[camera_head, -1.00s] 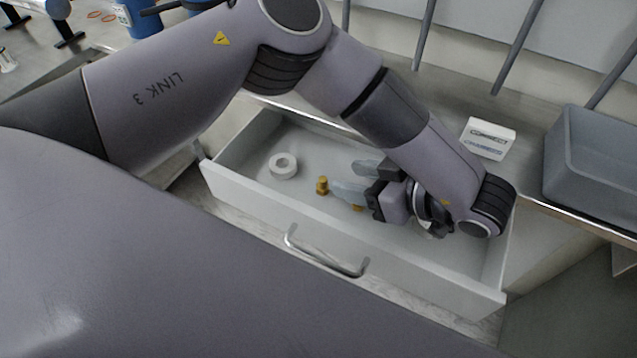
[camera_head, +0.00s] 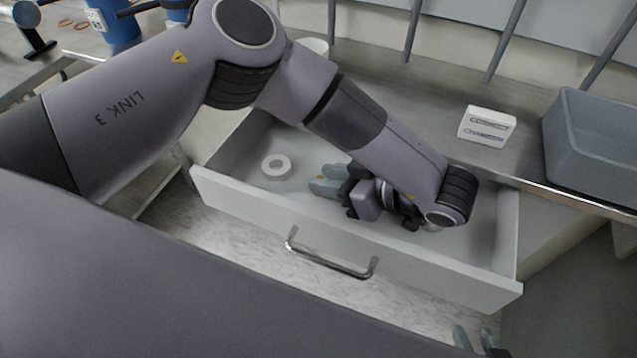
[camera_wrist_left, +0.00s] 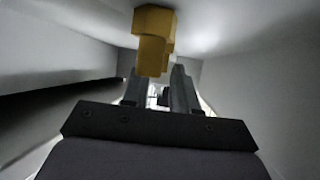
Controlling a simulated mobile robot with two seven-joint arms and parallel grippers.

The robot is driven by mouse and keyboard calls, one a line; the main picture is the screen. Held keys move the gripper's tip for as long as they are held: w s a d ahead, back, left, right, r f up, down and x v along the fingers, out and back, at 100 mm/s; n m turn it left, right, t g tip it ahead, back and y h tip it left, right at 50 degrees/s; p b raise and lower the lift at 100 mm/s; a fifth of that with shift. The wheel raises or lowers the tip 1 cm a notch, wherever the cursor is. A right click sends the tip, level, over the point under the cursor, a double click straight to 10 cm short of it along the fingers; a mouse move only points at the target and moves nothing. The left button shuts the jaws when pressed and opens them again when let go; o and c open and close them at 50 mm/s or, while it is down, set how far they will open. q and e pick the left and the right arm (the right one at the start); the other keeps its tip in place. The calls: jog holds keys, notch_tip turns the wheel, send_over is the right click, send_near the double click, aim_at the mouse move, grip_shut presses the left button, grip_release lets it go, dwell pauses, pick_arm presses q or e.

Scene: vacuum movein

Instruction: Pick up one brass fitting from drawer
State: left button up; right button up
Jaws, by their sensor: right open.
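One brass fitting (camera_head: 322,178) shows as a small spot in the open drawer (camera_head: 240,203), between the fingers of my left gripper (camera_head: 325,180). In the left wrist view the brass fitting (camera_wrist_left: 154,38) is close and large, in line with the gap between the fingers (camera_wrist_left: 158,90). The left fingers look apart, and I see no clear contact with the fitting. My left forearm hides part of the drawer. My right gripper (camera_head: 474,339) shows only its tips at the bottom edge, open and apart from the drawer.
A white ring (camera_head: 276,166) lies in the drawer left of the left gripper. The drawer front has a metal handle (camera_head: 330,262). On the counter above are a small white box (camera_head: 487,126) and a grey bin (camera_head: 595,145).

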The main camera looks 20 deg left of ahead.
pick_arm(q)
grip_shut()
